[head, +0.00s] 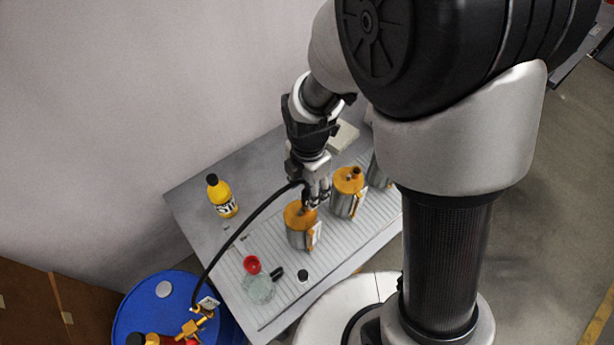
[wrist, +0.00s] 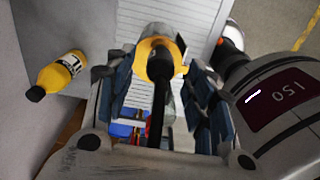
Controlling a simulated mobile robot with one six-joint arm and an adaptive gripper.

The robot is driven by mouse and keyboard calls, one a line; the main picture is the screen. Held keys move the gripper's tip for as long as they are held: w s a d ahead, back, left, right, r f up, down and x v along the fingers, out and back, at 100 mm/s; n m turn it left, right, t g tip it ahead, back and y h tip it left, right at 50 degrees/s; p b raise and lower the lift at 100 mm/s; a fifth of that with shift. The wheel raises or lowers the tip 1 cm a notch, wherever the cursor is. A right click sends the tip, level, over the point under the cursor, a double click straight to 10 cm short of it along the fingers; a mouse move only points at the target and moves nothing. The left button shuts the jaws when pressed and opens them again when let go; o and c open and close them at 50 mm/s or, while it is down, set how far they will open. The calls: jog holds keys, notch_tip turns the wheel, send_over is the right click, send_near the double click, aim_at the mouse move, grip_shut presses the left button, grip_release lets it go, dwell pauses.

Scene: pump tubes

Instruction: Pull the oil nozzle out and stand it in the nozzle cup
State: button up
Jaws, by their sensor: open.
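The oil nozzle, a dark shaft on a black hose, shows in the wrist view (wrist: 160,68). Its end is in the orange top of a metal canister (head: 300,236), which also shows in the wrist view (wrist: 151,45). My gripper (head: 316,200) is just above that canister, with its fingers spread on both sides of the nozzle; in the wrist view (wrist: 157,80) there are gaps between the fingers and the nozzle. The hose (head: 242,229) arcs from the blue drum to my gripper. A small red cup-like holder (head: 252,264) stands on the table; I cannot tell whether it is the nozzle cup.
More orange-topped canisters (head: 347,194) stand to the right. A yellow bottle (head: 222,197) stands at the left, also in the wrist view (wrist: 62,75). A clear dish (head: 259,289) and small black caps (head: 303,276) lie at the table's front. The blue drum (head: 143,302) stands beside the table.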

aim_at(308, 193)
jog(key=shift+f, duration=1.65)
jog(key=shift+c, duration=0.4)
grip_shut()
jog(key=shift+r+p, duration=0.35)
jog(key=shift+r, duration=0.45)
jog(key=shift+r+p, duration=1.4)
jog(key=shift+r, duration=0.45)
